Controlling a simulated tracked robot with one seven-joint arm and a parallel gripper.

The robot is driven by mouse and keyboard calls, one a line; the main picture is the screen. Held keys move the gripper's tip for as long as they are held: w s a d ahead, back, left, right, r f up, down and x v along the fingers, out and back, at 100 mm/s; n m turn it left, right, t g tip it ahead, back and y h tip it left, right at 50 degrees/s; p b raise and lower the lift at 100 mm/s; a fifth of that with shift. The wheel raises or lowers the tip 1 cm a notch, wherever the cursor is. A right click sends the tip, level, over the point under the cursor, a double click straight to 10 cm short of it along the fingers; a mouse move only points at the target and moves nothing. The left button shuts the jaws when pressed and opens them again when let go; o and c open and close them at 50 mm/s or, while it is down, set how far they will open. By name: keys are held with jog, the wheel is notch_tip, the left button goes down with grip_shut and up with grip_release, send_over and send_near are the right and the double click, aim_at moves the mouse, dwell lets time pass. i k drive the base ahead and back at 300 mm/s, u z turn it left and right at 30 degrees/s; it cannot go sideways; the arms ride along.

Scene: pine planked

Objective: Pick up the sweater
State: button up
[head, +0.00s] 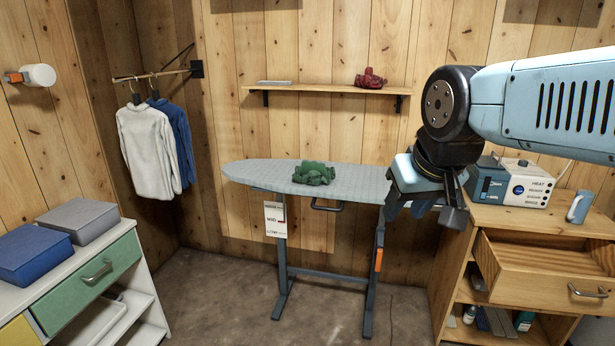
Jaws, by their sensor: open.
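A crumpled green garment (313,173) lies in a heap on the grey ironing board (255,172). A crumpled dark red garment (370,79) lies on the wall shelf. A light grey sweater (148,150) and a blue garment (178,138) hang from a wall bracket at the left. I cannot tell which of these is the sweater meant. My gripper (425,211) hangs open and pointing down near the right end of the ironing board. It appears empty, to the right of the green garment and apart from it. Its fingers are partly hidden.
A wooden cabinet with an open drawer (535,277) stands at the right, with a blue-and-white appliance (520,185) on top. A cabinet at the left bears a blue box (32,254) and a grey box (78,221). The floor (240,300) between them is clear.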

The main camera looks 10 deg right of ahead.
aim_at(314, 173)
jog(key=u, duration=0.15)
jog(key=i, duration=1.9)
jog(key=z, duration=0.9)
jog(key=k, duration=0.85)
jog(key=z, duration=0.2)
jog(key=i, duration=0.9)
jog(key=u, duration=0.1)
